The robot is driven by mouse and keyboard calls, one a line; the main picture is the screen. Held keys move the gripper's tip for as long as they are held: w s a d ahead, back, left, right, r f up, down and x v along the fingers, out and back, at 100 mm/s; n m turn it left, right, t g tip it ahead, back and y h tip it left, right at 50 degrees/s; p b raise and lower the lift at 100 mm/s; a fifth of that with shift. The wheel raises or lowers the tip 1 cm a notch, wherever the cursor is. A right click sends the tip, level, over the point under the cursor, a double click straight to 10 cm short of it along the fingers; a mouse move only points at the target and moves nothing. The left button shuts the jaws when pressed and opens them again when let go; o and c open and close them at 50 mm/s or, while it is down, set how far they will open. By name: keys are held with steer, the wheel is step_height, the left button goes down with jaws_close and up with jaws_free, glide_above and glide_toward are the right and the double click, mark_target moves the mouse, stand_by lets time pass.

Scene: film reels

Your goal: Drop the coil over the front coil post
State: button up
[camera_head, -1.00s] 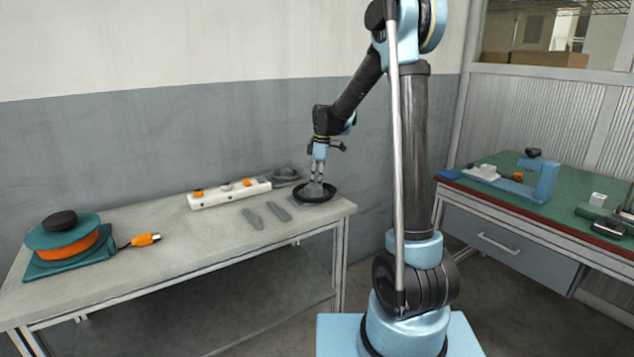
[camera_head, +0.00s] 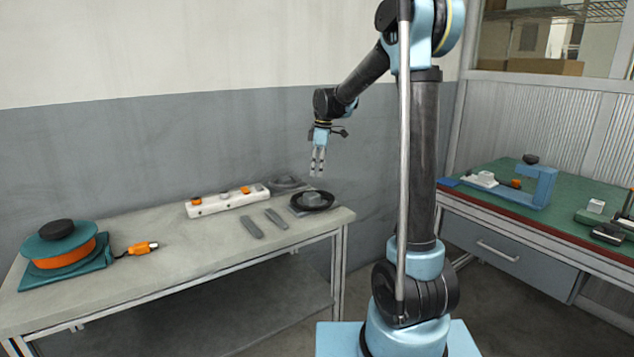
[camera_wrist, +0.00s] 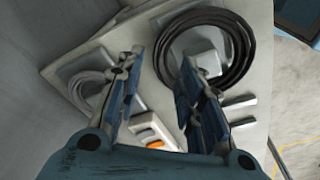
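The black coil (camera_head: 313,209) lies around the grey front coil post (camera_head: 312,198) near the right end of the workbench. In the wrist view, the coil (camera_wrist: 243,45) rings the blocky grey post (camera_wrist: 208,64), lying low on its base plate. My gripper (camera_head: 317,174) hangs above the post, clear of it and of the coil. Its fingers point down. In the wrist view, the fingers (camera_wrist: 158,70) stand apart with nothing between them. The right finger hides part of the coil's near side.
A second, greyer coil (camera_wrist: 90,88) lies behind on another base. A white strip with orange parts (camera_head: 227,202), two grey bars (camera_head: 252,227) and a teal-and-orange reel (camera_head: 62,246) lie leftward on the workbench (camera_head: 180,260). A green-topped table (camera_head: 500,168) stands right.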

steer(key=s+d+r+m, duration=0.45)
steer(key=s+d, duration=0.35)
steer(key=s, duration=0.2)
steer(key=s+d+f+m+t, duration=0.1)
steer(key=s+d+f+m, duration=0.15)
steer(key=s, duration=0.35)
steer(key=s+d+f+m, duration=0.1)
steer(key=s+d+m, duration=0.15)
steer(key=s, duration=0.35)
steer(key=s+d+f+m, duration=0.3)
steer(key=s+f, duration=0.3)
steer(key=s, duration=0.2)
steer(key=s+d+f+m+t+h, duration=0.1)
steer(key=s+d+f+m, duration=0.3)
steer(key=s+f, duration=0.2)
steer(key=s, duration=0.2)
steer(key=shift+s+f, duration=0.3)
steer(key=shift+m, duration=0.25)
steer(key=shift+w+a+f, duration=0.1)
steer(key=shift+w+f, duration=0.1)
steer(key=shift+w, duration=0.2)
steer(key=shift+a, duration=0.1)
